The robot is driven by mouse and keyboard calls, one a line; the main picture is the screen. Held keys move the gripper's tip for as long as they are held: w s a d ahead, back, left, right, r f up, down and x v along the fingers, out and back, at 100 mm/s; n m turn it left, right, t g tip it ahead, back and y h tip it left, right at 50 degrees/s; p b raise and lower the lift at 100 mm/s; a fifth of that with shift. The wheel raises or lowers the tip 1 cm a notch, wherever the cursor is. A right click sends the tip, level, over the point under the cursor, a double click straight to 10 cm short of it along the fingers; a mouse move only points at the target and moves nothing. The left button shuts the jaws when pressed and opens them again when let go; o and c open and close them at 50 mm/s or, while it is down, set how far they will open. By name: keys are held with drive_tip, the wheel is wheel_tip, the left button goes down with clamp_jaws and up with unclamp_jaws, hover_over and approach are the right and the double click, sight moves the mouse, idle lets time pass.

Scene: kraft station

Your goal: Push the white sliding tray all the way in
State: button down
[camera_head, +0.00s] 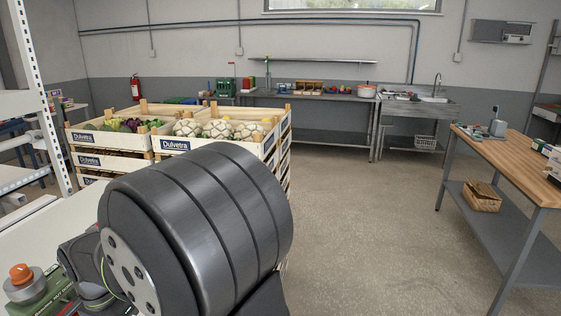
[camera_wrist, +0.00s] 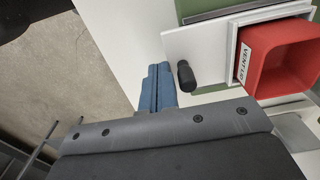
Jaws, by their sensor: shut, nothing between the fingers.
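The white sliding tray (camera_wrist: 202,43) is in the upper right of the wrist view, with a black knob (camera_wrist: 186,75) near its left end. A red open-topped box (camera_wrist: 285,60) with a label, partly cut off by the picture edge, sits in a white frame on the tray. Green housing (camera_wrist: 197,9) shows behind the tray. My gripper (camera_wrist: 158,68) has its blue fingers together and empty, to the left of the knob. A gap shows between fingers and knob in the picture; contact with the tray edge cannot be told. In the head view the tray and gripper are hidden.
A white tabletop (camera_wrist: 120,28) lies under the fingers, its edge dropping to bare floor on the left. In the head view, a green device with an orange knob (camera_head: 20,273) stands lower left. Produce crates (camera_head: 185,146) stand behind my arm. A wooden bench (camera_head: 505,157) is at right.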

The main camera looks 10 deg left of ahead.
drive_tip(key=shift+a, duration=3.4)
drive_tip(key=shift+d, duration=0.4)
